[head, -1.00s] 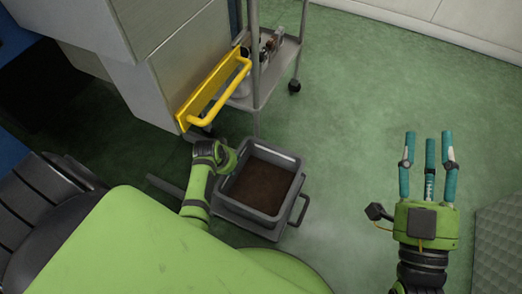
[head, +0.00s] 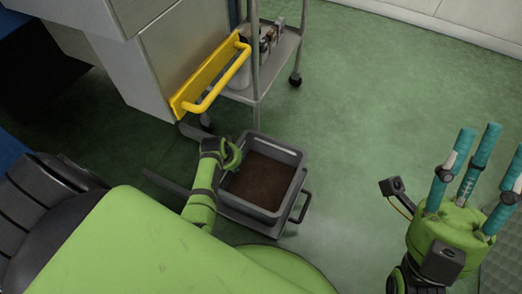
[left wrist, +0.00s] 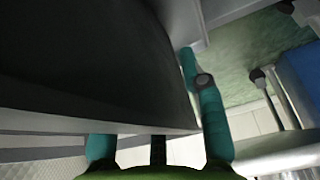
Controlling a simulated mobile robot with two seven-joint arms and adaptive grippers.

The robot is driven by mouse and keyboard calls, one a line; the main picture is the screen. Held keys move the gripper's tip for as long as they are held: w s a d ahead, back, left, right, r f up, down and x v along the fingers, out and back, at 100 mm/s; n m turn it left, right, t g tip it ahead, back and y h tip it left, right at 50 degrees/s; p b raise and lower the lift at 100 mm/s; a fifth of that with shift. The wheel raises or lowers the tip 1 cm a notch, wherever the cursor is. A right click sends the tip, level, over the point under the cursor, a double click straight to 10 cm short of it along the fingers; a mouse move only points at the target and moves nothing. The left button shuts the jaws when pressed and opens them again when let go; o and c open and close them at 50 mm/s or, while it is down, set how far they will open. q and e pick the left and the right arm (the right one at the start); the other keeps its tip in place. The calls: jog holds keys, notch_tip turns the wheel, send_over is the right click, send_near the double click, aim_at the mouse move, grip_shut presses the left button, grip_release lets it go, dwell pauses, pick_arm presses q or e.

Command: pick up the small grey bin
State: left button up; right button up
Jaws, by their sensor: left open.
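The small grey bin (head: 296,182) is an open rectangular tub with dark brown contents, low down in the middle of the head view. My left gripper (head: 233,157) is at the bin's left rim, and its fingers are mostly hidden there. In the left wrist view my left gripper (left wrist: 158,145) shows teal fingers spread open. A large dark grey surface (left wrist: 90,70) with a lighter edge is very close and covers part of two fingers; I cannot tell whether they touch it. My right gripper (head: 482,165) is open and empty at the right, away from the bin.
A grey base with a side handle (head: 305,207) is under the bin. A wheeled cart (head: 285,45) stands behind it, beside a grey cabinet (head: 175,70) with a yellow handle (head: 225,85). Green floor (head: 380,100) is clear between the cart and my right gripper.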

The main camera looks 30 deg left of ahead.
pick_arm(q)
grip_shut()
jog(key=shift+w+r, duration=0.1)
jog(key=shift+r, duration=0.05)
